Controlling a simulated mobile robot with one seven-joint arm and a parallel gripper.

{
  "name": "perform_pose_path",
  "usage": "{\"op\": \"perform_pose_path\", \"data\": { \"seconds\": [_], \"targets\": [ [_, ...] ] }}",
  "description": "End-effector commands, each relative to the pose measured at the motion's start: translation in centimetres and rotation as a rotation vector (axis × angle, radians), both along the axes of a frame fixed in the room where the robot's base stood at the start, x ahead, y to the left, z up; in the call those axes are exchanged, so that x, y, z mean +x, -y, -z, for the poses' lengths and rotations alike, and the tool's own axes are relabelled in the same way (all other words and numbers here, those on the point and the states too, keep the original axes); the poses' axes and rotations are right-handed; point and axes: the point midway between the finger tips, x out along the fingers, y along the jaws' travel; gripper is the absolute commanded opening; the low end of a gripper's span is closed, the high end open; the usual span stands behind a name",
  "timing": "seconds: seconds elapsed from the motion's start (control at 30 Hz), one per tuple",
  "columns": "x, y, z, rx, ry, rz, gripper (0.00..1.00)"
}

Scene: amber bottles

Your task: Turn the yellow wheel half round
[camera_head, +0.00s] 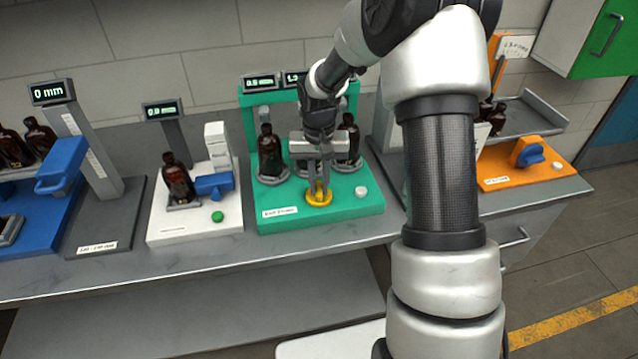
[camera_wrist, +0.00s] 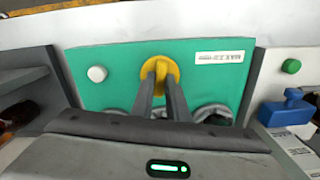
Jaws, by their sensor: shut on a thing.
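The yellow wheel (camera_head: 318,196) lies on the front part of the green station (camera_head: 262,224), between a white label and a white button. It also shows in the wrist view (camera_wrist: 171,66), with a raised grip bar across its middle. My gripper (camera_head: 318,184) points down over the wheel from above. In the wrist view, its two fingers (camera_wrist: 161,82) close on the wheel's raised bar. The fingertips and the bar overlap, so the exact contact is partly hidden.
Amber bottles (camera_head: 270,152) stand on the green station behind the wheel. A white station (camera_head: 190,233) with a blue clamp and green button is to the left. An orange station (camera_head: 510,176) is to the right. The bench's front strip is clear.

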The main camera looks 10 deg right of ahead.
Motion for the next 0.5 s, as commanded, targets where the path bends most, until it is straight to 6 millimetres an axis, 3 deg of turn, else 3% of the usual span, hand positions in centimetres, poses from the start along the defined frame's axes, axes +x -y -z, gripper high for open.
{"op": "perform_pose_path", "data": {
  "seconds": [0.5],
  "targets": [
    [0.11,-0.01,-0.17,-0.001,0.004,-0.492,0.00]
  ]
}}
